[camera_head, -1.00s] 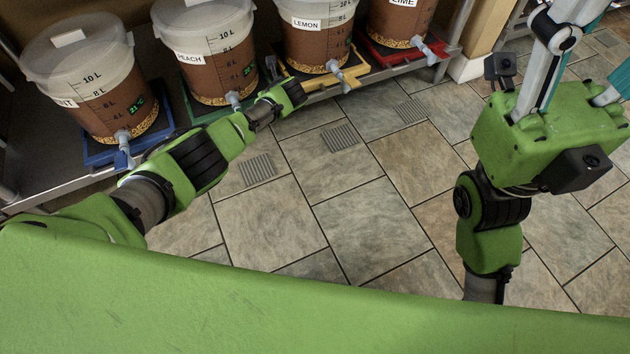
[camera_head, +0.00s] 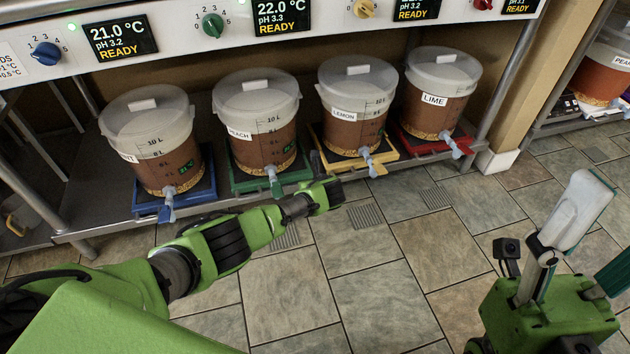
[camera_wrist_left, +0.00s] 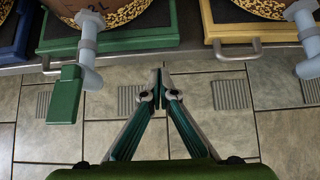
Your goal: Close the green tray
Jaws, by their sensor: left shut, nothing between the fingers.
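The green tray (camera_head: 243,184) lies on the lower shelf under the PEACH bucket (camera_head: 257,128), between the blue and yellow trays. Its front edge also shows in the left wrist view (camera_wrist_left: 125,42); I cannot tell how far out it sits. The bucket's tap with a green handle (camera_wrist_left: 64,95) hangs in front of it. My left gripper (camera_head: 317,160) is shut and empty, near the tray's right front corner; in the left wrist view the fingertips (camera_wrist_left: 160,76) appear just below the tray's front, apart from it. My right gripper (camera_head: 602,225) is open and empty over the floor.
The blue tray (camera_head: 203,197), yellow tray (camera_head: 350,160) and red tray (camera_head: 425,147) hold other buckets with taps sticking out. The yellow tray has a metal handle (camera_wrist_left: 238,51). A control panel (camera_head: 185,40) runs above. The tiled floor (camera_head: 385,285) in front is clear.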

